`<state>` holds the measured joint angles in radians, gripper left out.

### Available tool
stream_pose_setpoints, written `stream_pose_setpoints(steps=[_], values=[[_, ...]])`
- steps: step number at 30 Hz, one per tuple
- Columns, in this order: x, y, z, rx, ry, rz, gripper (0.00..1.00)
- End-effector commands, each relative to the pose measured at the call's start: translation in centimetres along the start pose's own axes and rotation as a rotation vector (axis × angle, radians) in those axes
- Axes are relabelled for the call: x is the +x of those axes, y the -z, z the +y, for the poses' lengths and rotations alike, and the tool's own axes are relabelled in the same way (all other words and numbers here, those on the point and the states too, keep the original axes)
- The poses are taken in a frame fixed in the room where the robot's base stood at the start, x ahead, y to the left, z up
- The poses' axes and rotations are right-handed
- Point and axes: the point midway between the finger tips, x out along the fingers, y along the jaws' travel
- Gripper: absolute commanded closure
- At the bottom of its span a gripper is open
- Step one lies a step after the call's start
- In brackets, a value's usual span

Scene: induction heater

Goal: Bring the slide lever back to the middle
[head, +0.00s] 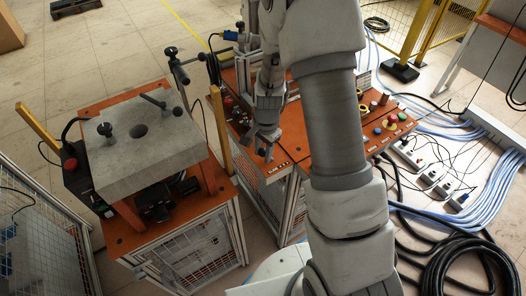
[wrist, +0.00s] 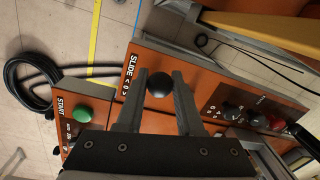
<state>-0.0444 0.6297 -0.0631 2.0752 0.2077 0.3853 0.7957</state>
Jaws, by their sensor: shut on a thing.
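The slide lever shows in the wrist view as a round black knob (wrist: 159,84) in front of the printed word SLIDE on an orange panel (wrist: 205,98). My gripper (wrist: 161,88) has one finger on each side of the knob and is shut on it. In the head view my gripper (head: 264,154) points down at the orange-topped console (head: 300,140), near its left front part. The knob is too small and too covered by the fingers to make out there. The lever's shaft is hidden behind the knob, so I cannot tell its tilt.
A green START button (wrist: 79,113) lies left of the lever, and dark knobs with a red button (wrist: 277,124) lie right. A machine with a grey block (head: 145,140) stands at left. Cables (head: 470,245) cover the floor at right.

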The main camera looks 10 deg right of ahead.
Motion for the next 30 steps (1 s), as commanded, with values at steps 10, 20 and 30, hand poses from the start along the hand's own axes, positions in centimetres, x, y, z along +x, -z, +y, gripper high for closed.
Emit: stream_pose_setpoints(steps=[10,20,30], values=[[-0.1,0.6,0.1,0.009,0.022,-0.068,1.0],[-0.6,1.8,0.4,0.021,0.067,-0.23,1.0],[-0.9,3.0,0.7,0.033,0.115,-0.408,1.0]])
